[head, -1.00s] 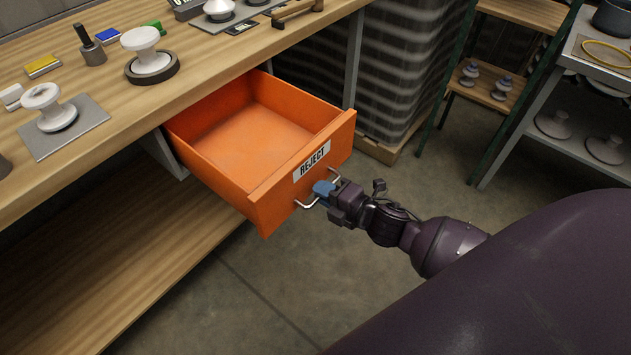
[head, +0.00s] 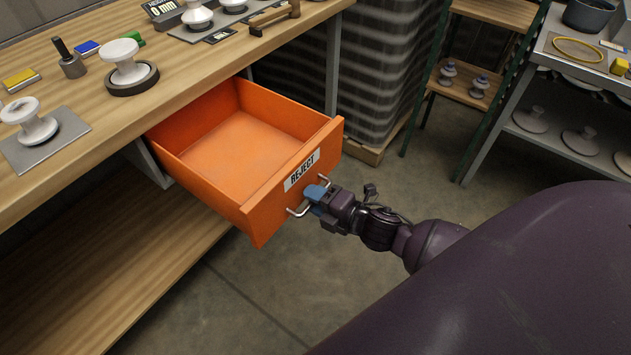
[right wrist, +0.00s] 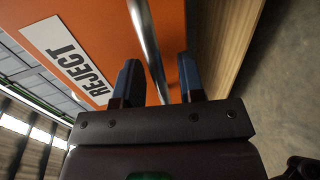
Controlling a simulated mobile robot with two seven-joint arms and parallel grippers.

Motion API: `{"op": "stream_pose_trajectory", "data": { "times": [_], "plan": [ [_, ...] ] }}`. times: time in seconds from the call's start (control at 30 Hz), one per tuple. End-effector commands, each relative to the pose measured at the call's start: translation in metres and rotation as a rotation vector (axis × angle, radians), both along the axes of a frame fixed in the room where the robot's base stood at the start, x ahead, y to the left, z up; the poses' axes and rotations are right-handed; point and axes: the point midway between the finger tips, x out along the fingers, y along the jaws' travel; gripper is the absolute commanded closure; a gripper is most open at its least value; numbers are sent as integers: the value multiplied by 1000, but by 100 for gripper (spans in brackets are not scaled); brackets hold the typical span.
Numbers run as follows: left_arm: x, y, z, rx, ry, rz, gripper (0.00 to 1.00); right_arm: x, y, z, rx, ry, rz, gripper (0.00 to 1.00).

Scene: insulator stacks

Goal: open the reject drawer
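The orange reject drawer (head: 215,195) juts well out from under the workbench, and its inside looks empty. Its front carries a white REJECT label (head: 302,170), which also shows in the right wrist view (right wrist: 68,58). A metal bar handle (head: 297,211) is on the front below the label. My right gripper (head: 316,193) is at this handle. In the right wrist view its two blue fingers (right wrist: 158,78) stand apart on either side of the handle bar (right wrist: 146,38), with gaps showing beside the bar. My left gripper is not in view.
The wooden workbench (head: 195,75) holds white insulators (head: 123,62), a metal plate (head: 45,150) and small coloured blocks. A lower wooden shelf (head: 120,270) runs beneath. A wrapped stack (head: 375,70) and racks stand behind. The floor (head: 240,300) before the drawer is clear.

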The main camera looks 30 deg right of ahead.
Motion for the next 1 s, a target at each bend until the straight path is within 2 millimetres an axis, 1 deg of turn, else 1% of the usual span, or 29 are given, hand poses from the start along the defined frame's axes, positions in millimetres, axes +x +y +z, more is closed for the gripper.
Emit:
{"op": "stream_pose_trajectory", "data": {
  "times": [0.17, 0.27, 0.37, 0.6, 0.73, 0.83, 1.0],
  "plan": [
    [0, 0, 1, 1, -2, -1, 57, -2, -1, 1, 0, 0, 0, 64],
    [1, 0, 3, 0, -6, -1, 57, -9, -3, 3, 0, 0, 0, 64],
    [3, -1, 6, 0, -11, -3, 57, -21, -8, 6, 0, -1, 0, 64],
    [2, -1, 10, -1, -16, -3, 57, -58, -21, 14, -1, 0, -1, 64],
    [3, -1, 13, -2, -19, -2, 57, -76, -28, 17, 0, -1, -1, 64],
    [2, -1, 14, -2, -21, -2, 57, -86, -31, 19, 0, 0, -1, 64],
    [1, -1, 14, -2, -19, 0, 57, -97, -35, 21, 0, 0, 0, 64]
  ]
}}
